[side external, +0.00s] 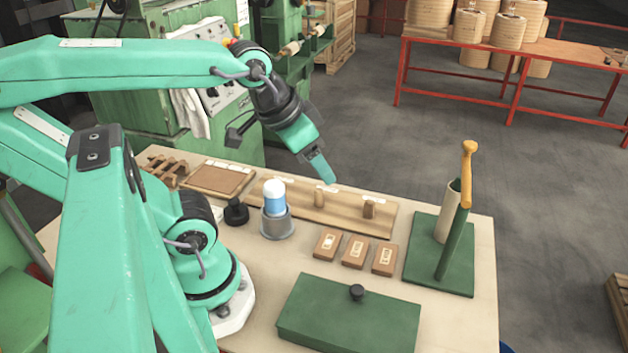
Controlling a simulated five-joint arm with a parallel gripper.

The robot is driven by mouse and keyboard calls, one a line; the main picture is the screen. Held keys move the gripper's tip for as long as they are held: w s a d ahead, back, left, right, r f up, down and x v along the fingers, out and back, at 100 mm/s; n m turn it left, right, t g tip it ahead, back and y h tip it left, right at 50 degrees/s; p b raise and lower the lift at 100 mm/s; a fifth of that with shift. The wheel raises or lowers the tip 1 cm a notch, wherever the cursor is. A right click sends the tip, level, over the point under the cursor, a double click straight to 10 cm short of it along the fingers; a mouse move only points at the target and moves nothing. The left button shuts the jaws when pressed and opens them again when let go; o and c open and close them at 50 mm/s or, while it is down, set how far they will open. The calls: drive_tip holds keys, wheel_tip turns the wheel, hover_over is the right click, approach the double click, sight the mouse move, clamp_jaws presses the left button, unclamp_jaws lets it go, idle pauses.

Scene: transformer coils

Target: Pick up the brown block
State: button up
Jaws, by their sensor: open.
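Three small brown blocks lie in a row on the table: a left one (328,243), a middle one (355,252) and a right one (385,260). Each has a pale marking on top, and they sit apart from each other. I cannot tell which is the block named in the task. My gripper (321,170) is open and empty, pointing down and to the right above the long wooden tray. It appears above and behind the brown blocks, not touching them. The jaws are seen edge-on, so the gap between them is hidden.
A long wooden tray (300,213) with upright wooden pieces lies behind the blocks. A blue-and-white container (273,197) in a grey cup stands left. A green box (310,312) lies in front. A green stand (452,245) with an orange-topped post stands right.

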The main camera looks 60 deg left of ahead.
drive_tip(key=shift+w, duration=0.1)
drive_tip(key=shift+c, duration=0.2)
drive_tip(key=n+g, duration=0.5)
drive_tip(key=n, duration=0.4)
hover_over(357, 248)
wheel_tip(357, 248, down, 16)
drive_tip(key=shift+w+a+f+g, duration=0.1)
drive_tip(key=shift+w+f+g, duration=0.05)
drive_tip(key=shift+f+g, duration=0.2)
drive_tip(key=shift+f, duration=0.1)
drive_tip(key=shift+f, duration=1.2)
drive_tip(key=shift+f, duration=0.15)
drive_tip(key=shift+f, duration=2.5)
